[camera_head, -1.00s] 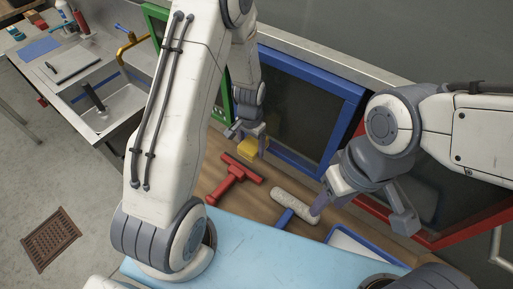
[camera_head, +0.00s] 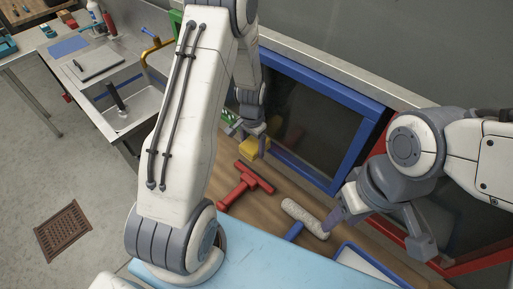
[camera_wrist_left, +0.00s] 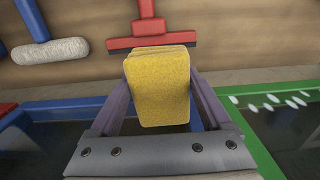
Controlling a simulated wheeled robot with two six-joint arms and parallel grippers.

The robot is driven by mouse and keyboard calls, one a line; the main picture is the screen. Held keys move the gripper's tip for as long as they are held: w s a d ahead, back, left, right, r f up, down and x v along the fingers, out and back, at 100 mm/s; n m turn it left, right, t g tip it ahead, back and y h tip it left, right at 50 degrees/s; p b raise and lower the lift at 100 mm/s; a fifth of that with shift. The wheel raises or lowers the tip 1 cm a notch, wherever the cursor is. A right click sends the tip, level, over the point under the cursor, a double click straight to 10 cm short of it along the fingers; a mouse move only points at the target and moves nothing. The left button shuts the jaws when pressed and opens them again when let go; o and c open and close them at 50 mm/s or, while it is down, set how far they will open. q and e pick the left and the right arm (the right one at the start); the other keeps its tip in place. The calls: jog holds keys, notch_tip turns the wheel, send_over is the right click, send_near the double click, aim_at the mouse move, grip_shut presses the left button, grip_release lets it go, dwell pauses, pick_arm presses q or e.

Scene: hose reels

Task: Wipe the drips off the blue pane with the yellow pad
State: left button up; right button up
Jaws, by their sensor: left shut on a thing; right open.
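The blue-framed pane (camera_head: 304,120) stands upright behind the wooden shelf; its glass looks dark, and I cannot make out drips on it in the head view. The yellow pad (camera_head: 254,149) is held in my left gripper (camera_head: 250,134), in front of the pane's lower left part. In the left wrist view the yellow pad (camera_wrist_left: 158,87) sits between both fingers of my left gripper (camera_wrist_left: 160,105). A strip of the blue frame (camera_wrist_left: 62,106) shows at left there. My right gripper (camera_head: 375,232) is open and empty, over the right end of the shelf.
A red squeegee (camera_head: 244,185) and a white roller (camera_head: 304,218) with a blue handle lie on the wooden shelf. A blue-rimmed tray (camera_head: 365,263) is at the front right. A green frame with pale drops (camera_wrist_left: 262,133) and a red frame flank the blue one.

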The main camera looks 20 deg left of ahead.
pick_arm(q)
jog(key=shift+w+a, duration=0.15)
jog(key=shift+a, duration=0.35)
jog(key=shift+w+a, duration=0.15)
jog(key=shift+a, duration=0.35)
jog(key=s+a, duration=0.2)
jog(key=s, duration=0.4)
jog(key=shift+s, duration=0.4)
dwell(0.3)
